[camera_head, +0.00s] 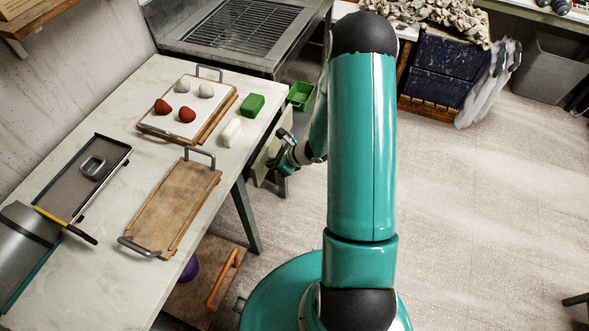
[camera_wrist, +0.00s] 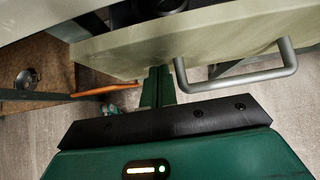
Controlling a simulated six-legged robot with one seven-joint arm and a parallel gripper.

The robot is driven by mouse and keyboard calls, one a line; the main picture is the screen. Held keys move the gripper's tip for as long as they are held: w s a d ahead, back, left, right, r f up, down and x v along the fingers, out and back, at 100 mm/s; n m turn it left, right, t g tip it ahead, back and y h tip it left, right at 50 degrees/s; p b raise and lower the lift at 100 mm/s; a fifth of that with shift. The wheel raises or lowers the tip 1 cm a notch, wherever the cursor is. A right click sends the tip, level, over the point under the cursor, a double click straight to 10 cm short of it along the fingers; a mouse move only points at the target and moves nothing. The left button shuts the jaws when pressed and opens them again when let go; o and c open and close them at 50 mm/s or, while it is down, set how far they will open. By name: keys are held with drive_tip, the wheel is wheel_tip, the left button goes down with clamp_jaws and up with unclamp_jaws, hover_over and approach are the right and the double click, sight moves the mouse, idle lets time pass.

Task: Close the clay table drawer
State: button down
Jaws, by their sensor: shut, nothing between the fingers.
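The clay table (camera_head: 95,110) stands at the left in the head view. Its pale drawer (camera_head: 266,158) juts out from under the table's right side, beside my gripper (camera_head: 284,160). In the wrist view the pale drawer front (camera_wrist: 215,35) spans the top, with a grey bar handle (camera_wrist: 285,71) on its right part. A gap with dark contents shows between the drawer front and the table edge, so the drawer stands open. My gripper (camera_wrist: 157,72) is shut and empty, its fingertips close to the drawer front, left of the handle. I cannot tell whether they touch.
Open floor (camera_head: 480,200) lies to the right.

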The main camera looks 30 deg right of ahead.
sight(265, 158)
drive_tip(key=w+a, duration=0.2)
drive_tip(key=w, duration=0.1)
drive_tip(key=shift+w+a, duration=0.3)
drive_tip(key=shift+a, duration=0.1)
drive_tip(key=shift+w+a, duration=0.25)
